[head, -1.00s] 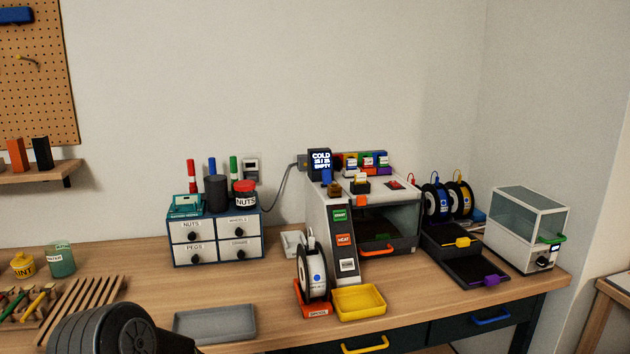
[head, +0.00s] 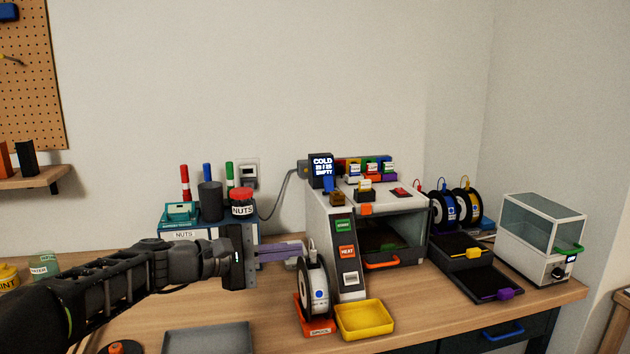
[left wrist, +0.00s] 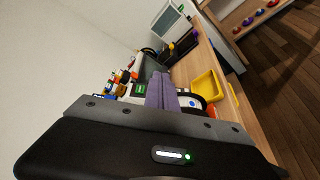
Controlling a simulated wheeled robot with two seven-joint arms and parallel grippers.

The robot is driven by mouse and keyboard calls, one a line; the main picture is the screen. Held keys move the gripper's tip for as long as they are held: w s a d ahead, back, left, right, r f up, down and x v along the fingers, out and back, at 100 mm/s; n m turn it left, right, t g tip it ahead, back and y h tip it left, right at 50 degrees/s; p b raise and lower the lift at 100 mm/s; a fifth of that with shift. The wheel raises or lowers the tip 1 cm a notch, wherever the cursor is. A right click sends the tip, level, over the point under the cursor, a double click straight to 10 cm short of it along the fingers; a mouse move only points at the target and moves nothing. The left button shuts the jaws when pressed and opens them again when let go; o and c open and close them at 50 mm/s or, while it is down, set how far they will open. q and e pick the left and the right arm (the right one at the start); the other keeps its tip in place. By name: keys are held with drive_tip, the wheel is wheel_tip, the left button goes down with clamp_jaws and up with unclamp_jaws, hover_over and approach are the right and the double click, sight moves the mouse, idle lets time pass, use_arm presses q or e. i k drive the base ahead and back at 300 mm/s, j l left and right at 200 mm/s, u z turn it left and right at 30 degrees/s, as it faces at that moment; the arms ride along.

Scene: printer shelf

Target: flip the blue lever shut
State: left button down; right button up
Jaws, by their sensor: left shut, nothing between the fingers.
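The blue lever (head: 328,182) stands upright on the top left of the white printer (head: 375,190), just under the small screen that reads COLD and EMPTY. My left gripper (head: 301,248) reaches in from the left, with its purple fingers shut and empty. The fingertips are in front of the printer's left side, below the lever and apart from it, close behind the white spool (head: 314,285). In the left wrist view the shut fingers (left wrist: 161,80) point toward the printer area. I cannot make out the lever clearly there. My right gripper is not in view.
A yellow tray (head: 388,332) is right of the spool, and a grey tray (head: 207,340) lies at the front. The drawer cabinet (head: 185,236) stands behind my left arm. Dark bins (head: 490,280) and a glass-topped box (head: 540,235) are at the right.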

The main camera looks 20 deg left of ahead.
sight(328, 181)
drive_tip(key=i+j, duration=0.4)
drive_tip(key=i, duration=0.2)
drive_tip(key=i+j, duration=0.35)
drive_tip(key=i, duration=0.2)
